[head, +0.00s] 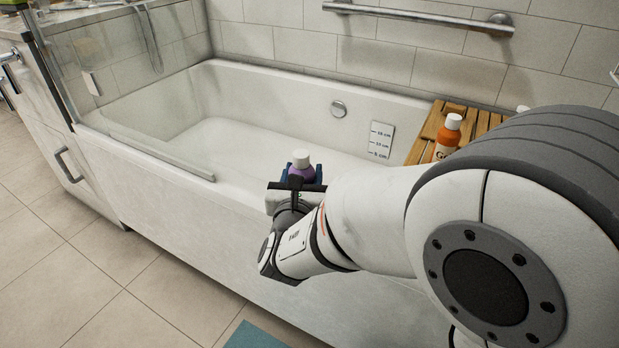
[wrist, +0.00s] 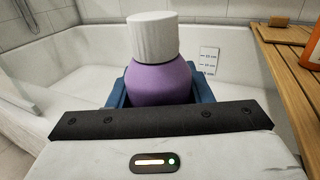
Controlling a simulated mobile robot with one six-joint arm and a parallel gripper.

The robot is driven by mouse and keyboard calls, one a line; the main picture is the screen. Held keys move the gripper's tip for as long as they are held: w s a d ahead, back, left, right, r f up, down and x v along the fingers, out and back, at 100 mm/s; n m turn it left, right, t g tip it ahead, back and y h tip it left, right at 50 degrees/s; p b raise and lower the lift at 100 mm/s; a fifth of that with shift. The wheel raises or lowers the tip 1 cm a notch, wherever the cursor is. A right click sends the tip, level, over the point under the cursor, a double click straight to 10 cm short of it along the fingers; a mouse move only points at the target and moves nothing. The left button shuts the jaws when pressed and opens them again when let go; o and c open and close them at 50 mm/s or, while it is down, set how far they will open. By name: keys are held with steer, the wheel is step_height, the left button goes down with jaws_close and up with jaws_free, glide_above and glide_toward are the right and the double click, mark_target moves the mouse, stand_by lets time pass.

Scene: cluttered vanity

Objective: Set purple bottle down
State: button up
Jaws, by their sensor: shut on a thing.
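The purple bottle (head: 301,171) has a white cap and is upright in my gripper (head: 297,186), above the near rim of the bathtub in the head view. In the wrist view the purple bottle (wrist: 160,80) stands between the blue finger pads of my gripper (wrist: 155,88), which is shut on it. Its lower part is hidden by the gripper body. The tub's interior shows behind the bottle.
The white bathtub (head: 225,135) is empty inside. A wooden slatted tray (head: 425,148) lies across its right end and bears an orange bottle (head: 448,137). A glass screen (head: 120,90) stands at the left. A metal bar (head: 420,18) is on the back wall.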

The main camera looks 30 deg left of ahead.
steer(key=shift+f, duration=0.15)
steer(key=o, duration=1.1)
steer(key=shift+r, duration=0.2)
steer(key=p+v, duration=0.4)
steer(key=v, duration=0.8)
